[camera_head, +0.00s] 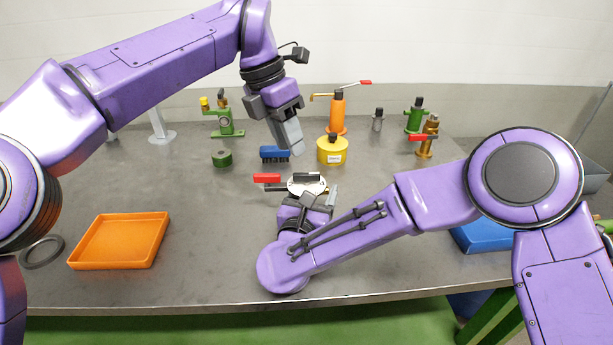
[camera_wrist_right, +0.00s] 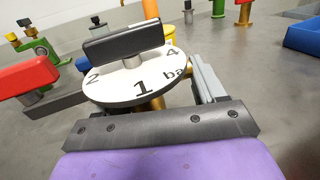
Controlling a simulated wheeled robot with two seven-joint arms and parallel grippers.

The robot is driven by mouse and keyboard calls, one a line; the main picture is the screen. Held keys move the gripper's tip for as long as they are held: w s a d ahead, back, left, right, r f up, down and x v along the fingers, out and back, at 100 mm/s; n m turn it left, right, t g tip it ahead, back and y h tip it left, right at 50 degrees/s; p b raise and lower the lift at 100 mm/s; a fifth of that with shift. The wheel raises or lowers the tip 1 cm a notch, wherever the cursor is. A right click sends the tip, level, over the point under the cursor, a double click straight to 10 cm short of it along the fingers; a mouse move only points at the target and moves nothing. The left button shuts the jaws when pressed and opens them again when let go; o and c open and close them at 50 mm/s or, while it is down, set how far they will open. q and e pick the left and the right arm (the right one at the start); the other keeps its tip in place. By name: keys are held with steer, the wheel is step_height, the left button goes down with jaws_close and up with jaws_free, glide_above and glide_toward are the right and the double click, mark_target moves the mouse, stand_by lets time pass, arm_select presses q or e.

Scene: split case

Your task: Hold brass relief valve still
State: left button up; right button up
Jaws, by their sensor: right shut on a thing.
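The brass relief valve (camera_head: 304,187) stands near the middle of the table, with a white dial and a black bar knob on top. In the right wrist view its dial (camera_wrist_right: 135,80) reads 1, 2, 4 and "ba", and a bit of brass body shows beneath. My right gripper (camera_head: 308,198) is shut on the valve below the dial; the dial and my wrist hide most of the grip. A red-ended lever (camera_head: 267,178) sticks out left of the dial; its joint is hidden. My left gripper (camera_head: 289,138) hangs above and behind the valve, apart from it; its finger gap is not clear.
Behind stand a blue brush (camera_head: 274,154), a yellow container (camera_head: 332,150), a green lidded piece (camera_head: 221,159), an orange pump-like fitting (camera_head: 338,115) and a red-handled brass valve (camera_head: 427,137). An orange tray (camera_head: 120,241) lies front left, a blue bin (camera_head: 483,237) right. The left-centre table is clear.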

mark_target(306, 174)
arm_select(q)
steer(key=shift+w+d+f+m, duration=0.1)
steer(key=shift+d+f+m, duration=0.3)
steer(key=shift+f+m, duration=0.8)
steer(key=shift+s+d+f+m, duration=0.1)
steer(key=shift+d+f+m, duration=0.35)
steer(key=shift+f+m, duration=0.7)
steer(key=shift+w+d+f+m, duration=0.1)
steer(key=shift+d+f+m, duration=0.3)
steer(key=shift+f+m, duration=0.75)
steer(key=shift+r, duration=0.2)
jaws_close()
